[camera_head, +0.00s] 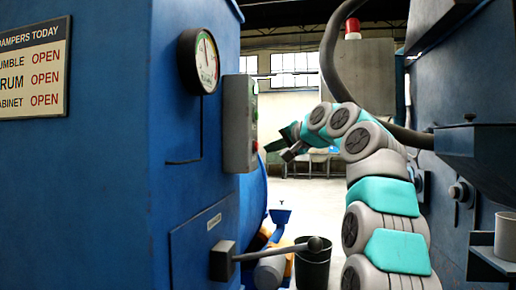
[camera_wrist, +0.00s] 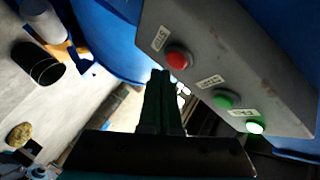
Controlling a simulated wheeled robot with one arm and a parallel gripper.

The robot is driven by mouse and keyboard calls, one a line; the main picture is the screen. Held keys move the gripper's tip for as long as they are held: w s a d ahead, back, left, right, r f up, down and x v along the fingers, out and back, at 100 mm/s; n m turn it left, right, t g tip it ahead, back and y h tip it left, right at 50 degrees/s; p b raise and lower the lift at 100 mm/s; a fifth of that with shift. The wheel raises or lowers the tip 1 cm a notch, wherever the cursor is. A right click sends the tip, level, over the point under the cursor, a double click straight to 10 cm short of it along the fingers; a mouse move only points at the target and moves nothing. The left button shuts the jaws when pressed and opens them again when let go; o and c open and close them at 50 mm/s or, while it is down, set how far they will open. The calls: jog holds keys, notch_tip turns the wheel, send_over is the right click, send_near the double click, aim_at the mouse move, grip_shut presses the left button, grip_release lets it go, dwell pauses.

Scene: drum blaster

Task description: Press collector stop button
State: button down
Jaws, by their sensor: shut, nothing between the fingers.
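A grey control box (camera_head: 238,124) is fixed to the side of the blue machine, its buttons seen nearly edge-on in the head view. In the wrist view the box (camera_wrist: 205,55) shows a red button (camera_wrist: 178,58), a green button (camera_wrist: 226,99) and a brightly lit green button (camera_wrist: 254,126) in a row. My gripper (camera_head: 272,148) is to the right of the box in the head view. In the wrist view its dark fingers (camera_wrist: 160,76) are together and empty, with their tips just below and left of the red button. I see no contact.
A round gauge (camera_head: 205,61) and a sign (camera_head: 34,70) are on the blue machine. A lever with a ball end (camera_head: 316,244) sticks out below the box, near a dark bin (camera_head: 312,268). Blue machinery and a hose (camera_head: 332,60) are at right. Open floor lies behind.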

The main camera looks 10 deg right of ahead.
jog(key=shift+a, duration=0.15)
jog(key=shift+w+a+r, duration=0.1)
jog(key=shift+a, duration=0.15)
jog(key=shift+w+a, duration=0.2)
jog(key=shift+a, duration=0.25)
dwell(0.9)
jog(key=shift+d, duration=0.1)
jog(key=shift+s+d, duration=0.25)
jog(key=shift+d, duration=0.45)
jog(key=d, duration=0.1)
jog(key=s+d, duration=0.1)
jog(key=d, duration=0.2)
jog(key=shift+s+d+p, duration=0.3)
jog(key=shift+d+p, duration=0.05)
jog(key=shift+d, duration=0.05)
